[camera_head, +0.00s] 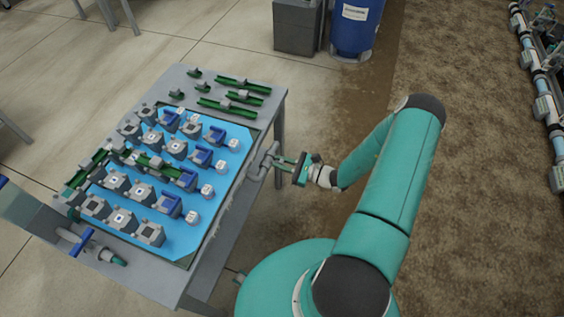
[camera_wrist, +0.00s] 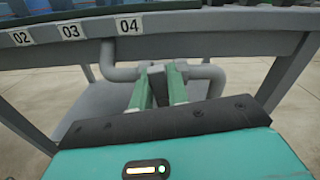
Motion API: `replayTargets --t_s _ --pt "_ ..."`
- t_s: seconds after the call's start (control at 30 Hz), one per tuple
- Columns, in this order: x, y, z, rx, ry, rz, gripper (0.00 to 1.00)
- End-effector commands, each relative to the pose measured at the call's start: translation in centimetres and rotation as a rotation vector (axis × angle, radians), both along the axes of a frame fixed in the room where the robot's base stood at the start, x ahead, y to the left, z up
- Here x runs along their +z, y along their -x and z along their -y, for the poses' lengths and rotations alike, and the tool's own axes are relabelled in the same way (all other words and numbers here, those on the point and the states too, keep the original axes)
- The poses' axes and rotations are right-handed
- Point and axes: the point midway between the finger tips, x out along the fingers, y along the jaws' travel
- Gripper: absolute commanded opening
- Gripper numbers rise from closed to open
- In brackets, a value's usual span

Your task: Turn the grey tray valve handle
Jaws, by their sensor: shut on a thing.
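The grey tray valve handle (camera_wrist: 157,74) shows as a small grey piece on the grey pipework under the tray's edge in the wrist view. The two green fingers of my gripper (camera_wrist: 160,84) stand on either side of it, shut on it. In the head view my gripper (camera_head: 278,164) reaches from the right to the grey pipe (camera_head: 259,160) at the table's right side. The handle is too small there to make out its angle, and the fingers partly hide it in the wrist view.
The grey table (camera_head: 180,80) carries a blue tray (camera_head: 233,158) with several grey and blue blocks. Green rails (camera_head: 242,84) lie behind it. A second valve with a blue handle (camera_head: 82,242) is at the front left. A blue barrel (camera_head: 355,30) stands behind.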

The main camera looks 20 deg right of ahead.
Motion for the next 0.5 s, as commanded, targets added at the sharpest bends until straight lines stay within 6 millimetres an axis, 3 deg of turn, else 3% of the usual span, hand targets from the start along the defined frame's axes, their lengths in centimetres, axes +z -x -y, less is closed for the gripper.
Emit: replayTargets --t_s 0.5 --pt "-0.41 0.63 -0.53 -0.001 0.336 0.333 0.00"
